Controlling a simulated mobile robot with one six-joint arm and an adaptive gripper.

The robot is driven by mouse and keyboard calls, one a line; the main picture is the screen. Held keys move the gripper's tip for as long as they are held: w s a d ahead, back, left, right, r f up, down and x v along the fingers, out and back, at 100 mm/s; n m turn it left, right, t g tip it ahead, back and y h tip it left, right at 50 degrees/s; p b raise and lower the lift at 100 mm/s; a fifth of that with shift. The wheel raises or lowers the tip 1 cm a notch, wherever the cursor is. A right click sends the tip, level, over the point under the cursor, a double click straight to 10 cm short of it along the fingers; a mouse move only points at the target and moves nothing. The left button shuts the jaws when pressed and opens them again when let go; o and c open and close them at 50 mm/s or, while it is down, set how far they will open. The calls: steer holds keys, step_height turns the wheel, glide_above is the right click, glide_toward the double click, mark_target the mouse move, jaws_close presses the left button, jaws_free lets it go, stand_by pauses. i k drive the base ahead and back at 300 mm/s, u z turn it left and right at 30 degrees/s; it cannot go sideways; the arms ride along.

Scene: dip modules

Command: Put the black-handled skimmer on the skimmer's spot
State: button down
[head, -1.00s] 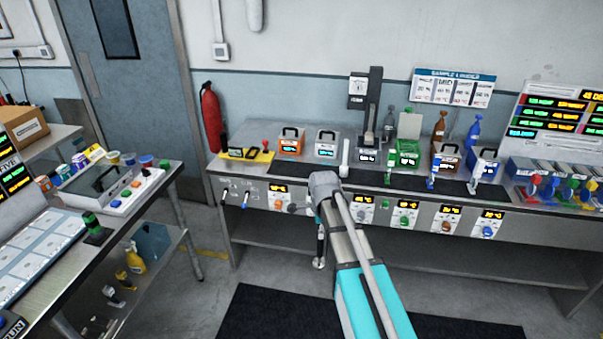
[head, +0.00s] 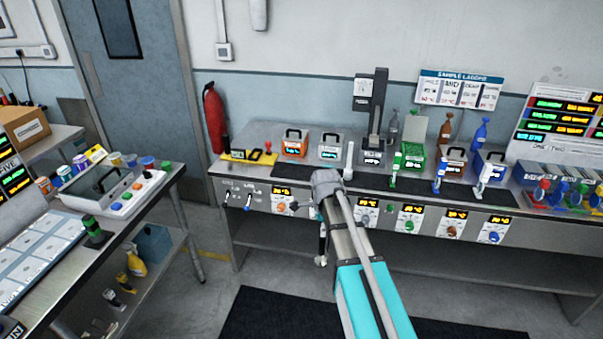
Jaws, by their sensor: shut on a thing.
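My arm reaches from the bottom edge toward the front of the bench. Its grey wrist hides most of my gripper (head: 322,215), which points down before the bench front. A thin dark piece with a pale end, seemingly the black-handled skimmer (head: 321,245), hangs below it, clear of the bench. The jaws and their grip are too small and hidden to make out. A yellow mat (head: 252,157) with black markings lies at the bench's left end; I cannot tell whether it is the skimmer's spot.
The bench (head: 225,172) carries an orange box (head: 294,146), a white box (head: 330,150), a green box (head: 412,152) and several upright bottles. Coloured upright tools stand along its dark strip. A second table (head: 165,185) stands at the left, with open floor between.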

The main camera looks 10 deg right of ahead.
mark_target(305, 173)
steer(key=i, duration=0.9)
steer(key=z, duration=0.05)
